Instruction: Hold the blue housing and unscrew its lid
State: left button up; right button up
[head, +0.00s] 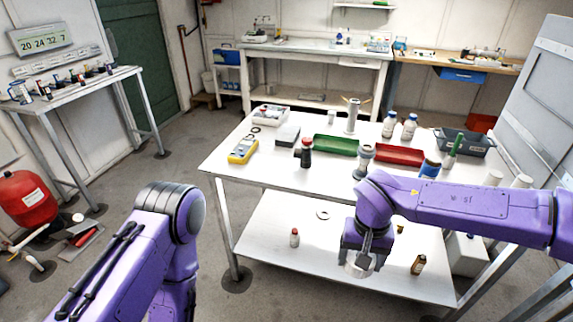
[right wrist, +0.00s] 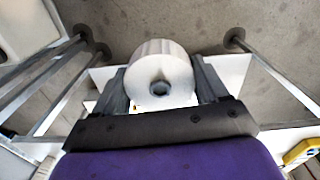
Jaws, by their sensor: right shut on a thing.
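My right gripper (head: 362,258) is shut on a white, ribbed round piece (head: 358,266), in front of the table's near edge in the head view. In the right wrist view this piece (right wrist: 160,78) sits between the two fingers and shows a round face with a dark hole in its middle. It looks like a lid, but I cannot tell for certain. A blue cylinder (head: 430,168) stands on the table's right side, partly behind my right arm; I cannot tell whether it is the housing. My left arm comes in at lower left, its gripper out of view.
The white table (head: 225,158) holds a yellow meter (head: 243,150), a green tray (head: 336,145), a red tray (head: 400,155), a dark bin (head: 470,143) and several bottles. Its lower shelf (head: 270,255) has a few small items. A red tank (head: 25,203) stands at left.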

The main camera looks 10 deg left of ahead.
aim_at(427, 172)
jog(key=z, duration=0.3)
jog(key=i, duration=1.85)
jog(key=u, duration=0.55)
